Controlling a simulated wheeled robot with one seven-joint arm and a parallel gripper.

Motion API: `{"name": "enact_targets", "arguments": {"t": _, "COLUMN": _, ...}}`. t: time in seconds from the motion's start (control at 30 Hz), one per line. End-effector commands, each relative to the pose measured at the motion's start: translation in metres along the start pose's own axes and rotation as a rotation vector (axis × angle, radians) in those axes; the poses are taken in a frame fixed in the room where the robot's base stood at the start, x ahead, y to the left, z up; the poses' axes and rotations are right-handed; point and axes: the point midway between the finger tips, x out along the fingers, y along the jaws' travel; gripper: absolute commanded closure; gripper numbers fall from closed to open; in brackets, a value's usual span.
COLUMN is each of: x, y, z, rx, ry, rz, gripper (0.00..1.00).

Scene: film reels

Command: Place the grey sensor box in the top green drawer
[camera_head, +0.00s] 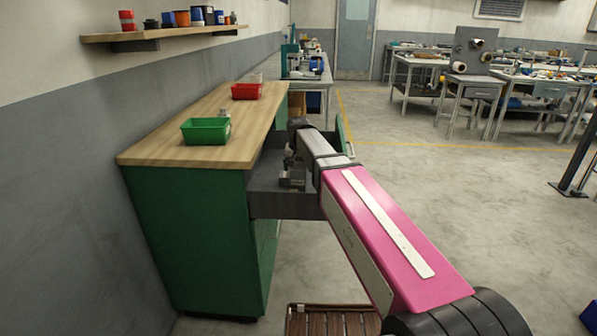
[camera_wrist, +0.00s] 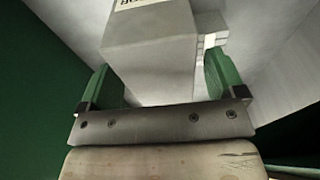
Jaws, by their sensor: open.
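The grey sensor box (camera_wrist: 150,45) fills the middle of the wrist view, with part of a printed label at its top edge. My gripper (camera_wrist: 163,82) has its two green fingers apart, one on each side of the box's lower part. The box seems to lie in the pulled-out top drawer, whose pale inside surrounds it. In the head view the top drawer (camera_head: 262,203) of the green cabinet (camera_head: 195,235) stands open to the right, its outer side grey. My gripper (camera_head: 293,176) is at this drawer, mostly hidden by my arm. I cannot make out the box there.
The wooden worktop (camera_head: 165,150) carries a green bin (camera_head: 206,131), a red bin (camera_head: 246,91) and a small container. A wall shelf (camera_head: 160,34) is above. A slatted wooden thing (camera_head: 333,322) lies low in front. Open floor (camera_head: 480,200) is on the right.

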Motion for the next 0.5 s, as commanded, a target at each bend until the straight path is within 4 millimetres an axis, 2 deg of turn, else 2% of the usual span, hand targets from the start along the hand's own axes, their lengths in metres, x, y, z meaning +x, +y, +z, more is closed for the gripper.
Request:
{"name": "enact_targets", "arguments": {"t": 0.3, "x": -0.057, "y": 0.000, "z": 0.000, "rx": 0.000, "ry": 0.003, "rz": -0.001, "gripper": 0.11}}
{"name": "enact_targets", "arguments": {"t": 0.5, "x": -0.084, "y": 0.000, "z": 0.000, "rx": 0.000, "ry": 0.002, "rz": -0.001, "gripper": 0.11}}
